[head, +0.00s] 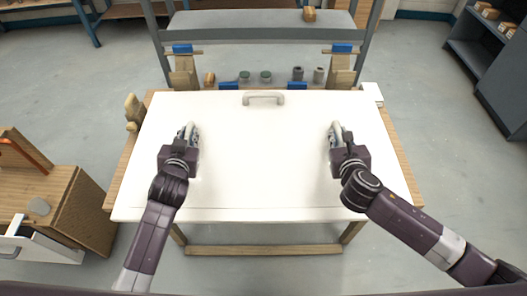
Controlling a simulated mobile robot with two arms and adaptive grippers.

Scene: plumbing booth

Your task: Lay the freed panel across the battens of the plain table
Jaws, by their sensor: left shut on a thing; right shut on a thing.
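The white panel (260,160) is a broad flat sheet spread over most of a wooden table (400,150). A pale handle (263,98) stands near its far edge. My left gripper (188,130) is shut at the left part of the panel, and my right gripper (336,131) is shut at the right part. The exact grip points are hidden by the fingers. The panel hides the tabletop and any battens under it. I cannot tell whether it rests on them or hangs just above.
Behind the panel stands a grey frame (365,45) with blue-topped wooden blocks (342,62) and small cylinders (298,74). A wooden cabinet (62,200) with an open drawer stands at the left. A dark shelf unit (490,80) is at the right.

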